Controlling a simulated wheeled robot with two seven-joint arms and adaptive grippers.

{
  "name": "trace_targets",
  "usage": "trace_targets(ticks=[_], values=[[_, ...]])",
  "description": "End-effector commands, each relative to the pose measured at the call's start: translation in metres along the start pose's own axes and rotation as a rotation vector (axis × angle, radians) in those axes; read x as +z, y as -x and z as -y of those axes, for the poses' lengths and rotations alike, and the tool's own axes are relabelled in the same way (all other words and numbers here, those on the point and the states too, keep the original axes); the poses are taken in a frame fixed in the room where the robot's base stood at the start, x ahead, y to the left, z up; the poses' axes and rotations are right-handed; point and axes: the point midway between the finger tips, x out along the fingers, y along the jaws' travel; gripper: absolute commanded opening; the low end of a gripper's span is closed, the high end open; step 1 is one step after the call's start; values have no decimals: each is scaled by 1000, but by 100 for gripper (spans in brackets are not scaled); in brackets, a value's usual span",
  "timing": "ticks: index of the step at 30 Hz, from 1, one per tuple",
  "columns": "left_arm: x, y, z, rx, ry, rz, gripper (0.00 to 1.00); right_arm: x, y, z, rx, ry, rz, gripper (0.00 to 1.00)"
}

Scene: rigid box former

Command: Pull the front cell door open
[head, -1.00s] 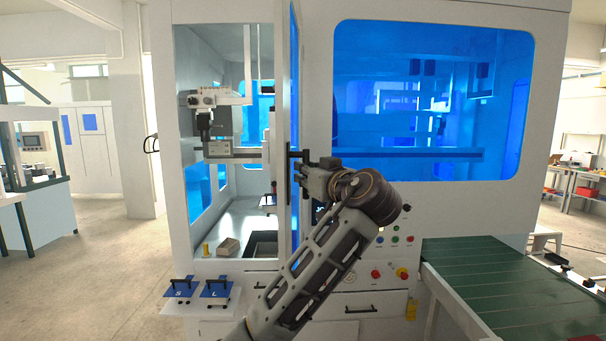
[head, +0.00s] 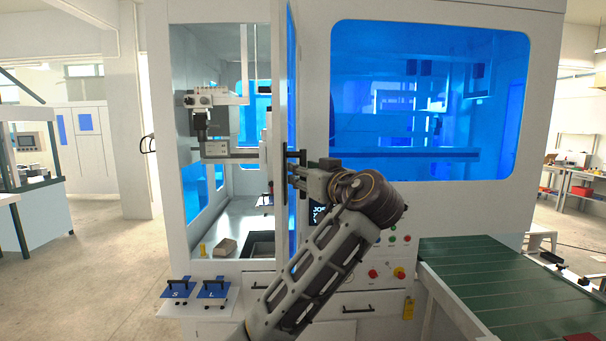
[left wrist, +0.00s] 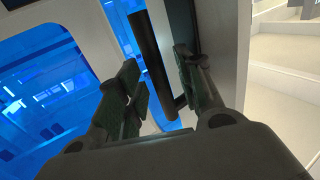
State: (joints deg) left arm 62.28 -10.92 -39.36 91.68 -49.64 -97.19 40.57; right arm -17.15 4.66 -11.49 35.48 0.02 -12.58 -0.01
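The front cell door (head: 281,120) stands swung out and is seen nearly edge-on, with a narrow strip of blue pane. The cell opening to its left is uncovered. The door's black bar handle (head: 303,160) is upright at mid height. My left gripper (head: 297,175) is at the handle, its fingers pointing left toward it. In the left wrist view the handle (left wrist: 150,50) runs between the two spread fingers of my left gripper (left wrist: 158,85), with gaps on both sides; contact is not visible. My right gripper is not in view.
Two blue plates (head: 179,288) with black handles, marked S and L, lie on a ledge below the opening. A green conveyor (head: 490,275) stands at right. Buttons (head: 373,274) are on the cell front behind my arm. The floor (head: 100,270) at left is clear.

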Motion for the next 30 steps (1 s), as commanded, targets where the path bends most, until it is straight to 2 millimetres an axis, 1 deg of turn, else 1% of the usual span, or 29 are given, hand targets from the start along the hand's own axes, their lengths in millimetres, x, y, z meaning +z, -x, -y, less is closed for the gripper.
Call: trace_targets(ticks=[5, 18, 24, 30], values=[[0, 21, -1, 4, 2, 0, 36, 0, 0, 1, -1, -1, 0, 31], [0, 85, -1, 4, 1, 0, 36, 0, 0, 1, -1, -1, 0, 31], [0, 104, -1, 2, -1, 0, 36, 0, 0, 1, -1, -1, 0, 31], [0, 110, 0, 0, -1, 0, 36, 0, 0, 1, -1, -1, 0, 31]])
